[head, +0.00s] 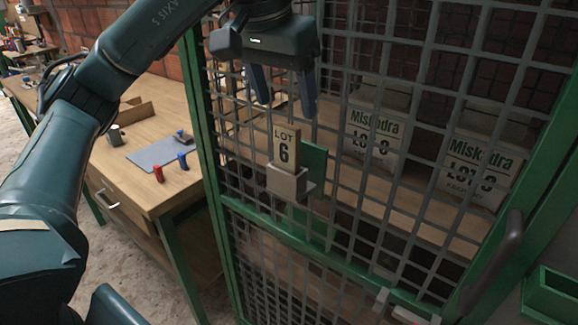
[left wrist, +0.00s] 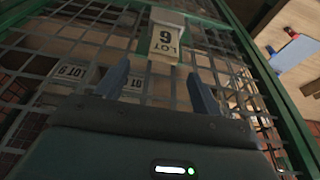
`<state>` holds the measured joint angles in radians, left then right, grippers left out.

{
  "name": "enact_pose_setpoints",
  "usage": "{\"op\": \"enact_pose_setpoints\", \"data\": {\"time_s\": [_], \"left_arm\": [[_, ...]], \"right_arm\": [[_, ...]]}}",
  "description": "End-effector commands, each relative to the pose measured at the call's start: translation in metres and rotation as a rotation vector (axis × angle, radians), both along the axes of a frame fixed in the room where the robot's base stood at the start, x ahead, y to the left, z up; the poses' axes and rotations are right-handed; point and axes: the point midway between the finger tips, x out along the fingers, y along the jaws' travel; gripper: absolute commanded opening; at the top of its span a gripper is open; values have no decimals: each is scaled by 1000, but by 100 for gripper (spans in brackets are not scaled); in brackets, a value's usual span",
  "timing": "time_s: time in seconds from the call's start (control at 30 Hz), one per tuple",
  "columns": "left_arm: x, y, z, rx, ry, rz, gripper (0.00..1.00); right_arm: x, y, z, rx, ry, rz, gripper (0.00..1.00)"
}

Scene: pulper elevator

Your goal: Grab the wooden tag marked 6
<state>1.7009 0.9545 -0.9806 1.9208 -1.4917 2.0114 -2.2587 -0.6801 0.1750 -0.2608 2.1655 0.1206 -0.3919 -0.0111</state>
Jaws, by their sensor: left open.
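The wooden tag marked LOT 6 (head: 286,148) stands upright in a small grey holder (head: 288,184) on the green-framed mesh door. In the left wrist view the tag (left wrist: 165,43) appears upside down, beyond and between the fingertips. My left gripper (head: 283,108) is open and empty, just above the tag in the head view and apart from it. Its fingers also show in the left wrist view (left wrist: 158,72). My right gripper is not in view.
Behind the mesh (head: 350,60), boxes marked Miskadra (head: 374,135) stand on a shelf. A wooden workbench (head: 135,185) at left holds a grey mat (head: 158,153) and small red and blue items. A dark door handle (head: 497,262) and green bin (head: 553,290) are at right.

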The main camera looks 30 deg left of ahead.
Motion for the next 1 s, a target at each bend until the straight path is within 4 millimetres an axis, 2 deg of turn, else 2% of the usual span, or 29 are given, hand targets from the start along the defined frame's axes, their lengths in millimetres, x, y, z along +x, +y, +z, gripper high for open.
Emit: {"op": "enact_pose_setpoints", "data": {"time_s": [0.03,0.33,0.6,0.73,0.93,1.0], "left_arm": [[2,0,-12,-1,2,0,67],[9,0,-34,-1,-1,1,67],[17,4,-72,-1,1,1,67],[19,4,-80,-1,-1,1,67],[19,4,-80,-1,-2,1,67],[19,4,-80,-1,-2,1,62]], "right_arm": [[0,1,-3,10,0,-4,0],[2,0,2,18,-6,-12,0],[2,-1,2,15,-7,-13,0],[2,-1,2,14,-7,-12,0],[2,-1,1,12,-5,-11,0],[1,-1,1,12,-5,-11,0]]}}
